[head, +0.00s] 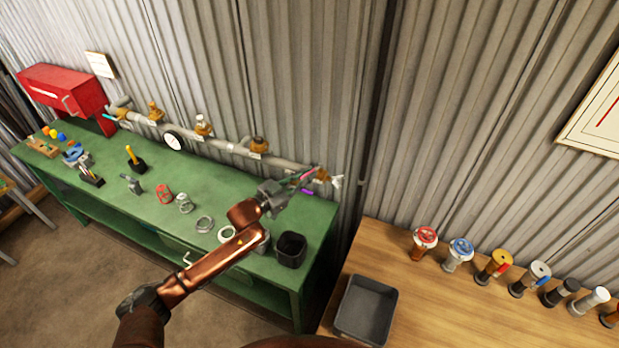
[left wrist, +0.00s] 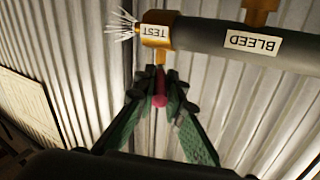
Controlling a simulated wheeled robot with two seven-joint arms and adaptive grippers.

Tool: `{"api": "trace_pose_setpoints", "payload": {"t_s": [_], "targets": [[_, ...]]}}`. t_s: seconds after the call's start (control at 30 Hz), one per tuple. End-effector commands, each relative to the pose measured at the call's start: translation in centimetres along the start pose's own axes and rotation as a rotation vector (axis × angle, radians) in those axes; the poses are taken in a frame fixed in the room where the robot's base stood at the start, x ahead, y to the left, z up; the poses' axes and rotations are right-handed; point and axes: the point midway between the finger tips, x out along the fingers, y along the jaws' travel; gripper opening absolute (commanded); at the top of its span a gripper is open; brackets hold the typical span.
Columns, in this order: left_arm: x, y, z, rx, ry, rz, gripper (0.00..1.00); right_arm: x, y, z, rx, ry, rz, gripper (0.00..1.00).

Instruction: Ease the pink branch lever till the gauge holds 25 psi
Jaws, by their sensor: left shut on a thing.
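The pink branch lever (left wrist: 160,88) hangs below the brass branch end labelled TEST (left wrist: 157,30) in the left wrist view. My left gripper (left wrist: 161,80) is shut on the lever, with a green-lined finger on each side. White streaks of spray (left wrist: 123,25) fan out from the branch's open end. In the head view my left gripper (head: 298,183) is at the right end of the grey pipe (head: 226,145), where the spray (head: 337,181) also shows. The round white gauge (head: 173,141) is on the pipe further left; its reading is too small to tell. My right gripper is out of view.
A green workbench (head: 240,190) below the pipe carries tools, couplings and a black bin (head: 291,249). A wooden table (head: 440,310) at right holds a grey tray (head: 366,310) and several valves. A red cabinet (head: 64,90) is at left. Corrugated wall stands close behind the pipe.

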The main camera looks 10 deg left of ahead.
Motion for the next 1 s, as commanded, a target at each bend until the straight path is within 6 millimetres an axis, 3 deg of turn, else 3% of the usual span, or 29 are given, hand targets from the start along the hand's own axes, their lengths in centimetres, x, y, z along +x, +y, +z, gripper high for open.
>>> {"api": "trace_pose_setpoints", "payload": {"t_s": [0.3,0.87,0.9,1.0], "targets": [[0.0,-0.8,0.3,0.004,0.016,0.089,0.0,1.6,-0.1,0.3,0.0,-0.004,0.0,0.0],[0.1,-0.9,0.1,0.001,0.023,0.112,0.0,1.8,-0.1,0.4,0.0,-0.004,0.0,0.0],[0.1,-0.9,0.1,0.001,0.023,0.111,0.11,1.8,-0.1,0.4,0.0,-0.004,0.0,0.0],[0.1,-0.9,0.0,0.002,0.024,0.112,0.18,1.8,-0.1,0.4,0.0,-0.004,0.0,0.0]]}}
